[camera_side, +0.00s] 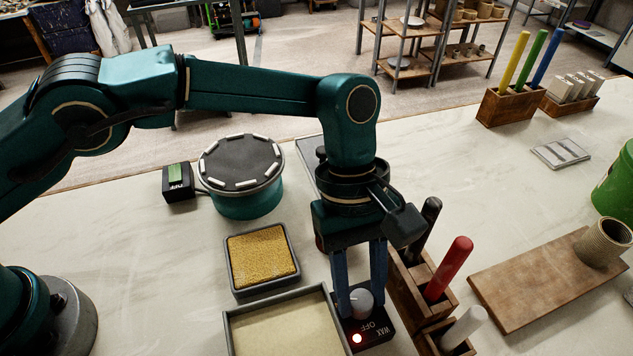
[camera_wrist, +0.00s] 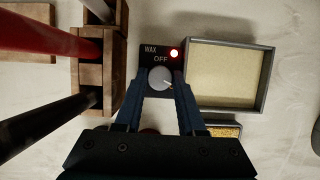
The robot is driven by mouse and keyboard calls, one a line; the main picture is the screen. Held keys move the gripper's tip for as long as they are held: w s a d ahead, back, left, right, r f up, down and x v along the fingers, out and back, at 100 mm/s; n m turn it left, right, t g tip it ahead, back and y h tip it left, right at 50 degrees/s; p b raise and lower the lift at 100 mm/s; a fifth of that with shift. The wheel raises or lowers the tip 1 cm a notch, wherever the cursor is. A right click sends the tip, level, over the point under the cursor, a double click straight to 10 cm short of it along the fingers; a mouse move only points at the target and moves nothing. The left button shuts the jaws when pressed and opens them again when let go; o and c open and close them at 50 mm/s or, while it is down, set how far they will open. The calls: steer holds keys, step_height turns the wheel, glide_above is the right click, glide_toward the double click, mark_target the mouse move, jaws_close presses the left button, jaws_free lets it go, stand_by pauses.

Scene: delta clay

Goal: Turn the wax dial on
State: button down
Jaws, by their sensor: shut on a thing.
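The wax dial is a grey round knob (camera_side: 361,301) on a small black box (camera_side: 378,329) lettered "WAX" and "OFF". A light (camera_side: 356,338) on the box glows red with a white centre. The knob also shows in the wrist view (camera_wrist: 159,77), with a small orange mark at its lower right edge. My gripper (camera_side: 352,312) points down over the box, its two blue fingers on either side of the knob and shut on it. In the wrist view the fingertips (camera_wrist: 161,78) flank the knob. The exact contact is partly hidden by the fingers.
A shallow grey tray of pale material (camera_side: 285,328) stands close left of the box, with a smaller tray of golden grains (camera_side: 262,256) behind it. Wooden holders (camera_side: 408,293) with black, red and white sticks stand close right. A teal turntable (camera_side: 241,170) is farther back.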

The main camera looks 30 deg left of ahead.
steer(key=shift+m+y, duration=0.3)
steer(key=shift+m, duration=0.5)
steer(key=c, duration=0.5)
jaws_free()
steer(key=shift+a+n, duration=0.1)
steer(key=shift+n, duration=0.2)
